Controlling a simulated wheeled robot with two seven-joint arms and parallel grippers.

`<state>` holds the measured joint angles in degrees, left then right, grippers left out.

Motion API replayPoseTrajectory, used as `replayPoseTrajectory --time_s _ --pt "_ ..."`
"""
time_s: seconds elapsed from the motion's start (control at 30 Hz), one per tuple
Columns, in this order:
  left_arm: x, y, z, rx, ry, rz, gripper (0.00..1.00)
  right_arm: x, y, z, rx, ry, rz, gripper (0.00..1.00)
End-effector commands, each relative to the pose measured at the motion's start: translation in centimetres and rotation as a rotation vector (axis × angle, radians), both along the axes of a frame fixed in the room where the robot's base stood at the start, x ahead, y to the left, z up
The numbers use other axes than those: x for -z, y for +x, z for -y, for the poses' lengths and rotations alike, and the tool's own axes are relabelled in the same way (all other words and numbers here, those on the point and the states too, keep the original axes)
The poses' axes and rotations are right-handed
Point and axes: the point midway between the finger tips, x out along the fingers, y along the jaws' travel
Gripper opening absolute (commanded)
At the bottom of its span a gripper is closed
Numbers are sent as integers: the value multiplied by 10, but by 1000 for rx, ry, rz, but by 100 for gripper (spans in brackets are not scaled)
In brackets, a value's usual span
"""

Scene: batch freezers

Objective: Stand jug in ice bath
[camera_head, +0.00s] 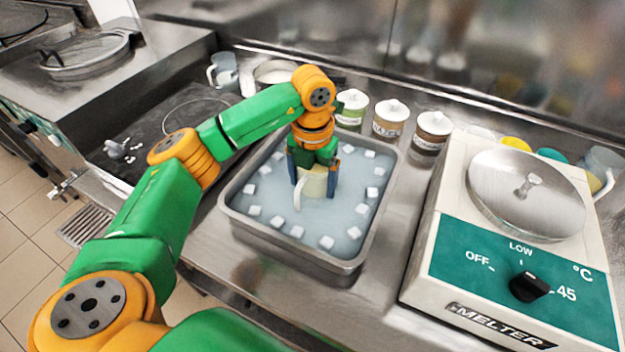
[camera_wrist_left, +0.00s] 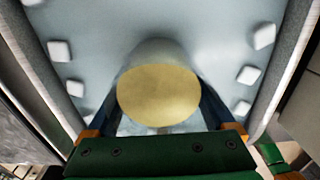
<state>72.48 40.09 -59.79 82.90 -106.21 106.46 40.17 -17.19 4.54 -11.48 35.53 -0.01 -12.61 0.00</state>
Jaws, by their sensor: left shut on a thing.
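The ice bath (camera_head: 352,263) is a rectangular metal pan of pale blue water with several white ice cubes around its sides. The jug (camera_head: 313,185) is cream-coloured with a handle toward the front, and it is upright in the middle of the bath. My left gripper (camera_head: 315,180) points down from above, shut on the jug with a blue finger on each side. In the left wrist view the jug (camera_wrist_left: 158,95) shows its round yellowish top between the fingers. Whether its base touches the pan floor is hidden. My right gripper is not in view.
A melter (camera_head: 480,270) with a round metal lid stands to the right. Several lidded jars (camera_head: 391,118) line the back of the bath. A clear jug (camera_head: 224,72) stands behind, left of my forearm. The counter strip before the melter is clear.

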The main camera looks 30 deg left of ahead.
Motion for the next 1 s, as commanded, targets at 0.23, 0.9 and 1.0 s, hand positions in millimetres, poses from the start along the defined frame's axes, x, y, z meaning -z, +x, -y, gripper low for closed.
replayPoseTrajectory --time_s 0.23,0.9,1.0 --pt "3 0 0 0 0 0 100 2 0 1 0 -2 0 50" --pt "-85 1 0 -1 0 4 100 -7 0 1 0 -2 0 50" --pt "-103 1 0 -1 0 3 100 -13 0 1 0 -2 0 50"
